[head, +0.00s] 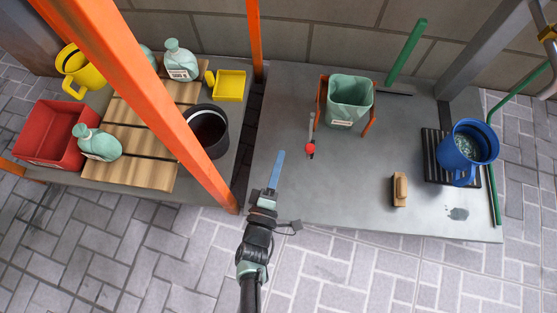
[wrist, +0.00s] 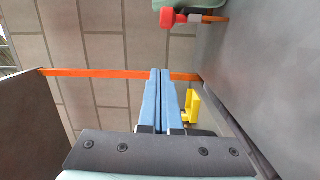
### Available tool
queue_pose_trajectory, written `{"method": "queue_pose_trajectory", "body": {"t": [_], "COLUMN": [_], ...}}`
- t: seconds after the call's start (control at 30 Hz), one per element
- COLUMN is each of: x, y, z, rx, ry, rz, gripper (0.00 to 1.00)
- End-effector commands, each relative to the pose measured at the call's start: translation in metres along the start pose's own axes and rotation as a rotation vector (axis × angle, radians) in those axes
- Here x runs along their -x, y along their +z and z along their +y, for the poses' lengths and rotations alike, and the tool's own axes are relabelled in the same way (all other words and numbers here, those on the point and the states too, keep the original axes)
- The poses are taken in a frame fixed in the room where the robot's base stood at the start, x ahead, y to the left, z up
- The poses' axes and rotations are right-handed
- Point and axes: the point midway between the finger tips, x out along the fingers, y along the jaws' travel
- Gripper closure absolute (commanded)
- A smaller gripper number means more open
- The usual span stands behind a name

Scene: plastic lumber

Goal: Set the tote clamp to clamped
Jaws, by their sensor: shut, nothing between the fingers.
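The tote (head: 349,100) is a pale green open bag-like container held between orange brackets (head: 369,124) on the grey table. The clamp lever (head: 311,130), a grey bar with a red knob (head: 310,149), is to the left of the tote. Its knob end points toward the front of the table. My gripper (head: 281,154) has long blue fingers, shut and empty, to the left of the red knob and apart from it. In the wrist view the red knob (wrist: 168,18) is at the top, beyond the fingertips (wrist: 160,72).
An orange post (head: 150,95) crosses the left foreground. A wooden-slatted bench (head: 128,165) stands left, with bottles, a red bin (head: 48,135) and a black bucket (head: 208,130). A brush (head: 399,190) and a blue jug (head: 468,145) are right. The table middle is clear.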

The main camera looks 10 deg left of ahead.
Motion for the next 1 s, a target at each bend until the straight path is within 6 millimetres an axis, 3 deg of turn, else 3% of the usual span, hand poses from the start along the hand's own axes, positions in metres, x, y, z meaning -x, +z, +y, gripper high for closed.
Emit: {"method": "queue_pose_trajectory", "body": {"t": [0.1, 0.27, 0.6, 1.0], "x": [-0.029, -0.06, -0.044, -0.043], "y": [0.0, 0.001, 0.033, 0.038], "z": [-0.004, -0.004, -0.002, 0.0], "rx": [0.0, -0.001, -0.001, -0.001], "ry": [0.006, 0.003, 0.0, -0.001], "rz": [0.0, 0.001, 0.001, 0.0], "gripper": [1.0, 1.0, 1.0, 1.0]}}
